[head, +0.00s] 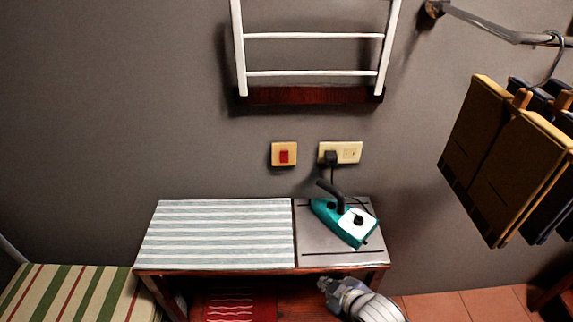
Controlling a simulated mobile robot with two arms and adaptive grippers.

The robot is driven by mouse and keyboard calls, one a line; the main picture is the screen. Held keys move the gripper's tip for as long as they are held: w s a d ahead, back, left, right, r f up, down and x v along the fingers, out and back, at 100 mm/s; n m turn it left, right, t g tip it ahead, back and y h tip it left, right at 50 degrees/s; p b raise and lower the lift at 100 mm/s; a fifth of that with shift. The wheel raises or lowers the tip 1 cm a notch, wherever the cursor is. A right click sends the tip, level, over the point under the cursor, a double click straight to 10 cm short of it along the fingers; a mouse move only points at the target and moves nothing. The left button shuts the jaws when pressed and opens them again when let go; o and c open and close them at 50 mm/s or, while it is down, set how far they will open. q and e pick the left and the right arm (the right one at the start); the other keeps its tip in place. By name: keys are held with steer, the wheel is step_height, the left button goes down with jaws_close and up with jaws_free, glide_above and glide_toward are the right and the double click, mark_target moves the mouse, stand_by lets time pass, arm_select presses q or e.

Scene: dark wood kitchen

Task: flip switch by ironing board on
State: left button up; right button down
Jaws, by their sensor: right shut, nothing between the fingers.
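I cannot tell from here which way the rocker is tipped. The ironing board (215,235) is a low table with a striped cover and a grey pad at its right end. My right gripper (325,285) is at the bottom of the head view, by the board's front edge, below and right of the switch. It is shut and empty, apart from the switch. My left gripper is not in view.
A teal iron (340,222) sits on the grey pad, its cord running to a plug in the wall socket (349,152). A white rack (314,73) hangs above. Clothes (508,160) hang from a rail at right. A striped bench (75,295) stands at lower left.

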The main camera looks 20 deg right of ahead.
steer(key=w+r+n+t+y, duration=0.1)
steer(key=w+r+n, duration=0.1)
steer(key=w+r, duration=0.1)
steer(key=w+r+n+t, duration=0.2)
steer(key=w+r, duration=0.1)
steer(key=w+r+n+t+y, duration=0.1)
steer(key=w+r+n, duration=0.2)
steer(key=w, duration=0.1)
steer(key=shift+w+d+r+t+y, duration=0.1)
steer(key=shift+d+r+t+y, duration=0.1)
steer(key=shift+d+t+y, duration=0.15)
steer(key=w+r+n+t+y, duration=0.1)
steer(key=w+r+n+y, duration=0.1)
steer(key=r+n, duration=0.2)
steer(key=w+d+r+n+t+y, duration=0.1)
steer(key=w+r+n+y, duration=0.1)
steer(key=r+n, duration=0.3)
steer(key=shift+w+y, duration=0.3)
steer(key=shift+y, duration=0.25)
steer(key=shift+w, duration=0.1)
steer(key=p, duration=0.4)
glide_toward(284, 157)
steer(key=shift+w+a+f, duration=0.95)
steer(key=shift+w+a, duration=1.3)
steer(key=shift+a, duration=0.25)
